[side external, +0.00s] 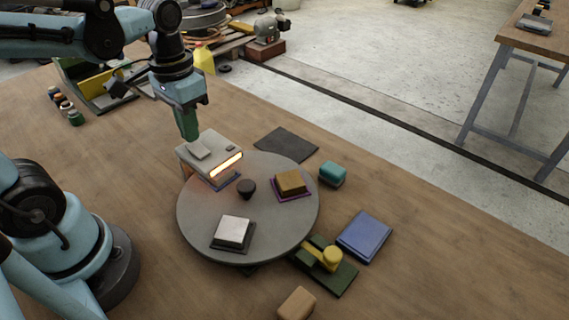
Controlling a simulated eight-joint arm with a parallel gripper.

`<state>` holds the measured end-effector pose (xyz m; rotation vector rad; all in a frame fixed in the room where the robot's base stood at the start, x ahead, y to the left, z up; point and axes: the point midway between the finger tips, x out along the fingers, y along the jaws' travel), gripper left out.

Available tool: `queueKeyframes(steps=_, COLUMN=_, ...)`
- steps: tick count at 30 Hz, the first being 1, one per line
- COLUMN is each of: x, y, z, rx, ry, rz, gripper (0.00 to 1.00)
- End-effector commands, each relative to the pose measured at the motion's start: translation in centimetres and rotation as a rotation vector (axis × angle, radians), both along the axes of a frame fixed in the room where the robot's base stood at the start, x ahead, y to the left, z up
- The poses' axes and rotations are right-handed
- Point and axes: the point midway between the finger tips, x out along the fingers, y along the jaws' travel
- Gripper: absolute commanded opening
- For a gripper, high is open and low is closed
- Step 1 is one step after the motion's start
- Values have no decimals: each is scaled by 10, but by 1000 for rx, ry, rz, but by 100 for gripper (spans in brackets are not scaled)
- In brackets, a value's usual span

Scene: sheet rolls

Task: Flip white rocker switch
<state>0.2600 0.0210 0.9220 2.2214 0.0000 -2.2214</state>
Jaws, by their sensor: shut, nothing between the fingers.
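A pale box-like device (186,159) stands at the upper left edge of a round grey turntable, with a glowing orange bar along its front. A small raised pale piece on its top (200,154) looks like the white rocker switch, but its tilt is too small to read. My gripper (189,136) points down with green fingers shut and empty. Its tips are just above the top of the device, close to the pale piece; I cannot tell whether they touch.
The turntable (190,228) carries a white block (234,229), a dark knob (246,187) and a gold block (291,182). A teal block (333,174), blue slab (364,236), green-yellow clamp-like piece (328,258) and tan block (297,303) lie right and in front. A dark mat (286,144) lies behind.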

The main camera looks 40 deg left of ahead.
Motion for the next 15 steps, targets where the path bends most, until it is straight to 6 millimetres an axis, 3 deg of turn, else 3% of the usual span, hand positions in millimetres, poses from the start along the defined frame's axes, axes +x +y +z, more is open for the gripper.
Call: queueKeyframes(steps=15, x=0, y=0, z=-7, rx=0, ry=0, rz=0, gripper=0)
